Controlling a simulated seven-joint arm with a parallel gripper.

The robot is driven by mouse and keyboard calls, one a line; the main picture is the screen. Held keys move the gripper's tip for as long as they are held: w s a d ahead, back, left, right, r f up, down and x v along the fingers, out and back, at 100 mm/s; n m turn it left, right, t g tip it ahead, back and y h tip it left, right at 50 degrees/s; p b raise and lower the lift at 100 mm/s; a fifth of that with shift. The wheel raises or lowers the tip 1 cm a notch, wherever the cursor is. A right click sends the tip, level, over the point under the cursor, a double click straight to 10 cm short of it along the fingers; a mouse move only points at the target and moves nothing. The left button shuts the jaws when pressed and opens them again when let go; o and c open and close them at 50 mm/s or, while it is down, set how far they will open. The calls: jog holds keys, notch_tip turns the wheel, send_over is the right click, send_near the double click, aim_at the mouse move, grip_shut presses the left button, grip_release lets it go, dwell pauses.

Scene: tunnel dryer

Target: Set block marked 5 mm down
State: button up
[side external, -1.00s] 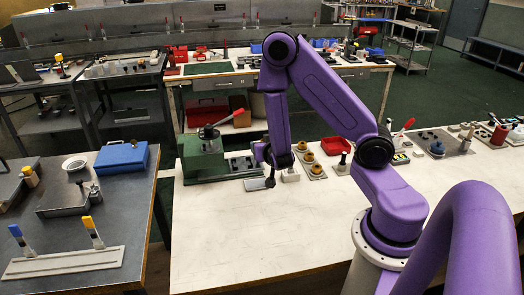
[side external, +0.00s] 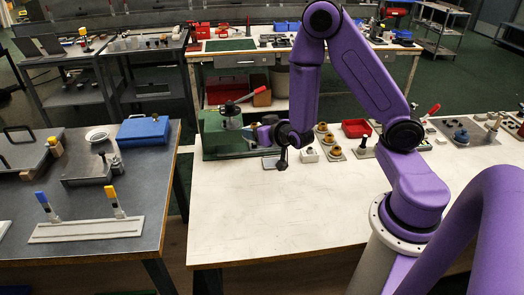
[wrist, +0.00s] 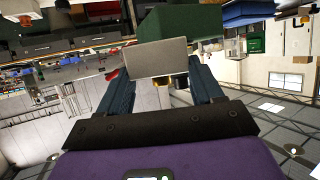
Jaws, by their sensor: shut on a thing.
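My gripper (wrist: 160,82) is shut on a grey flat-faced block (wrist: 155,58), seen between its two dark fingers in the wrist view. No 5 mm mark can be read on it. In the side view my gripper (side external: 281,157) is low over the white table, just right of the green machine (side external: 226,142). A small grey flat piece (side external: 269,163) shows beside the fingers there; I cannot tell whether it is the held block or whether it touches the table. The green machine is close behind the block in the wrist view.
A white block (side external: 309,155) stands just right of my gripper. Plates with brass-coloured pieces (side external: 328,139) and a red tray (side external: 356,128) lie further right. The front of the white table (side external: 280,215) is clear. A grey bench (side external: 100,255) stands at the left.

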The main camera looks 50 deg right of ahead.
jog(key=s+d+f+m+g+h, duration=0.1)
jog(key=s+d+m+g+h, duration=0.2)
jog(key=d, duration=0.6)
jog(key=s+m+h, duration=0.1)
jog(key=m+h, duration=0.1)
jog(key=shift+h, duration=0.3)
jog(key=shift+w+f, duration=0.1)
jog(key=w+d+f, duration=0.1)
jog(key=w+f, duration=0.1)
jog(key=w, duration=0.1)
jog(key=w+d+f, duration=0.2)
jog(key=w+f, duration=0.1)
jog(key=w, duration=0.1)
jog(key=w+d+f, duration=0.1)
jog(key=w+f, duration=0.2)
jog(key=w, duration=0.1)
jog(key=shift+w+d, duration=0.15)
jog(key=shift+w+d+f, duration=0.15)
jog(key=shift+w+f, duration=0.35)
jog(key=f, duration=0.2)
jog(key=shift+w+d+f, duration=0.15)
jog(key=shift+w+f, duration=0.2)
jog(key=shift+f, duration=0.4)
